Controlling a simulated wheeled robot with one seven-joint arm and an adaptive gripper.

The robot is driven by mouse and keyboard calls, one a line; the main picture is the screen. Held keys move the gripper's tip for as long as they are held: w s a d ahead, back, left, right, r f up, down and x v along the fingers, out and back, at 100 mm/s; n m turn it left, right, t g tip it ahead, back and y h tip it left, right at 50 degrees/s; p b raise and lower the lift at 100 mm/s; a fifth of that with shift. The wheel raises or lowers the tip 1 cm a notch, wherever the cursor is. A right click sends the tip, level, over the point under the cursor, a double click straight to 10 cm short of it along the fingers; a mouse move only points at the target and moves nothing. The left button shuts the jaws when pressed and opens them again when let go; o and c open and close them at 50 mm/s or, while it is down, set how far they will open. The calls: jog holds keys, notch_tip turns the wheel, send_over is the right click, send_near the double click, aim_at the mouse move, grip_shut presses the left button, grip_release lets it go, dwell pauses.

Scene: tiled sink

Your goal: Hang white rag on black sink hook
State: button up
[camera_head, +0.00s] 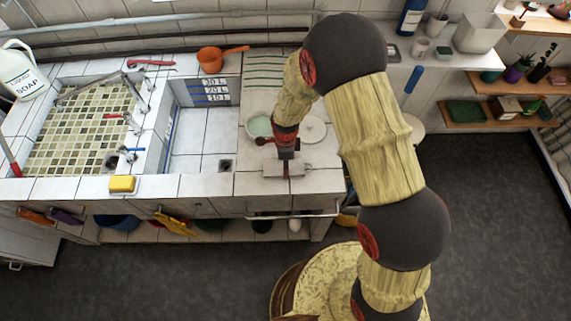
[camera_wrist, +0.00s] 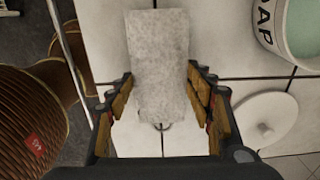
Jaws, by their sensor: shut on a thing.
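The white rag (camera_wrist: 158,58) is a pale grey-white, rough, flat strip with a small wire loop (camera_wrist: 160,125) at its near end, in the wrist view. My gripper (camera_wrist: 160,75) is shut on its sides. In the head view my gripper (camera_head: 286,165) is low over the tiled counter (camera_head: 255,182), near its front edge. Whether the rag touches the tiles is unclear. The black hook cannot be made out; the counter's front face, right of the yellow cloth (camera_head: 174,224), is dark and small.
An orange cloth (camera_head: 36,216) and a purple cloth (camera_head: 66,216) hang at the counter's front left. A green-filled tub (camera_head: 258,125) and a round white lid (camera_head: 313,130) stand near my gripper. A metal rail (camera_head: 305,214) juts from the front. A yellow sponge (camera_head: 122,184) lies at the edge.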

jog(key=shift+f, duration=0.2)
jog(key=o, duration=1.2)
jog(key=shift+r, duration=0.1)
jog(key=shift+c, duration=0.2)
